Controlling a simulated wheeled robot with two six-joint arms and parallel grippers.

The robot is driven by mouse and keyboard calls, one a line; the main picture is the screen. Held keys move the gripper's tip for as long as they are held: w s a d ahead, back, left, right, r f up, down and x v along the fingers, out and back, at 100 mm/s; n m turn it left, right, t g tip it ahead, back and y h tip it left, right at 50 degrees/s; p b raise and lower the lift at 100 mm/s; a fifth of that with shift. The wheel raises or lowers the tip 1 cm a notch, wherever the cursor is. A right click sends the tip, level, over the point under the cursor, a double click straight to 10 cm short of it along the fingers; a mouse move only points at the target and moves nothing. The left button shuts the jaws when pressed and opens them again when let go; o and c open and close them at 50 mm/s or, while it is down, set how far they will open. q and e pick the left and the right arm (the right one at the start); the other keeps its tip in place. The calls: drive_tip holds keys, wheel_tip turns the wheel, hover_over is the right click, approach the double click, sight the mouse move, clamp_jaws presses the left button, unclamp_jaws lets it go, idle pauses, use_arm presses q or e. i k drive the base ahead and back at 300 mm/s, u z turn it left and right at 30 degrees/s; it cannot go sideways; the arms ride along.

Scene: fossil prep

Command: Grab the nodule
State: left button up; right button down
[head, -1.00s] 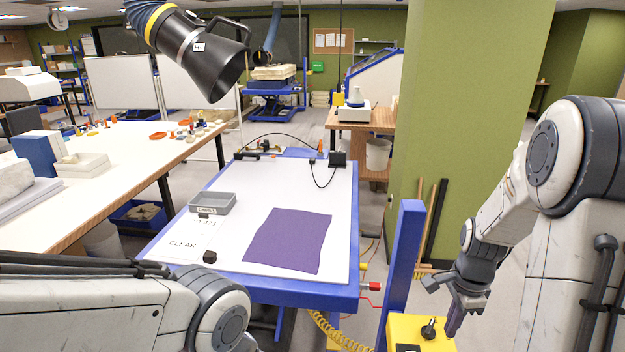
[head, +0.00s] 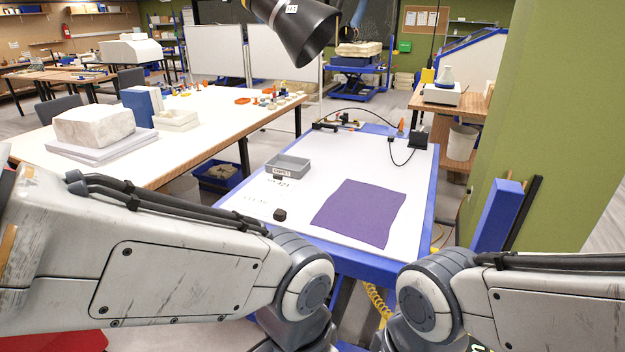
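A small dark lump (head: 279,214), which looks like the nodule, sits on the white worktable (head: 258,232) near its front left edge. It is left of a purple cloth (head: 360,212) and in front of a grey tray (head: 288,166). Faint lettering is on the white surface between the lump and the tray. My two arms come in from the left and right below the table, with only their links and joints showing. Both grippers are out of view. Nothing is touching the lump.
A long bench (head: 225,115) on the left holds white blocks (head: 95,127) and small coloured items. A black extraction hood (head: 298,30) hangs above. A blue post (head: 497,215) stands right of the table. Black cables and a box (head: 417,140) lie at its back.

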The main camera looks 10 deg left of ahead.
sight(279, 215)
drive_tip(key=u, duration=0.35)
drive_tip(key=i, duration=0.45)
drive_tip(key=u, duration=0.6)
drive_tip(key=i, duration=1.6)
drive_tip(key=z, duration=0.8)
